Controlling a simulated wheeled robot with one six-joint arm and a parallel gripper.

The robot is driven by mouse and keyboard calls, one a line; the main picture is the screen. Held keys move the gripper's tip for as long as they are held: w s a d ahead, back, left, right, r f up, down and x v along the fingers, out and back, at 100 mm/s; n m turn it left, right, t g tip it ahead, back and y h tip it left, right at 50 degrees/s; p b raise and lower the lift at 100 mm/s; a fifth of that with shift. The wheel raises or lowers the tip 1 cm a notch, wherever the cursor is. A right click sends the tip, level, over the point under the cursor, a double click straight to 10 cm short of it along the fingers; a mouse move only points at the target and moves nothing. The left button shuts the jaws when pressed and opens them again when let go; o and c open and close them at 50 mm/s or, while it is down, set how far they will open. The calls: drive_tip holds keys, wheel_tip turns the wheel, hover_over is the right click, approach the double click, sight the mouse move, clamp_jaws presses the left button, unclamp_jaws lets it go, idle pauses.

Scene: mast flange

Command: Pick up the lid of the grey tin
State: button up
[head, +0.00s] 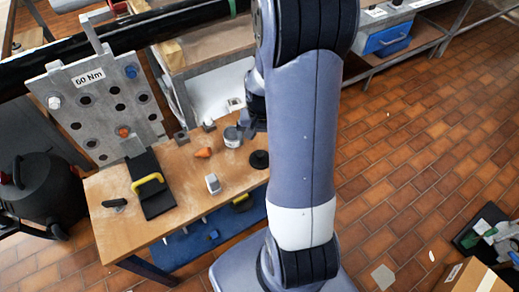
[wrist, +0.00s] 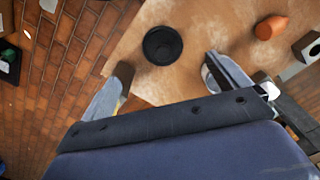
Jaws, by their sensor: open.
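The grey tin (head: 233,141) stands upright on the wooden table in the head view, with a pale label on its side. Its top is too small there to tell the lid apart. In the wrist view a pale rounded edge (wrist: 207,78) shows beside my right finger and may be the tin, mostly hidden. My gripper (wrist: 168,64) is open and empty above the table, its fingers spread. In the head view it is partly hidden by my arm, close to the tin. A round black dish-like piece (wrist: 163,45) lies ahead of the gap between the fingers; it also shows in the head view (head: 259,159).
A perforated metal plate marked 60 Nm (head: 95,105) rises behind.

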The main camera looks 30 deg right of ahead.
sight(260, 155)
wheel_tip(260, 155, down, 5)
drive_tip(key=shift+f, duration=0.15)
drive_tip(key=shift+w+f+b, duration=0.15)
drive_tip(key=shift+f, duration=1.2)
drive_tip(key=shift+w+f+b, duration=0.15)
drive_tip(key=shift+f, duration=1.15)
drive_tip(key=c, duration=1)
drive_tip(key=shift+r, duration=0.15)
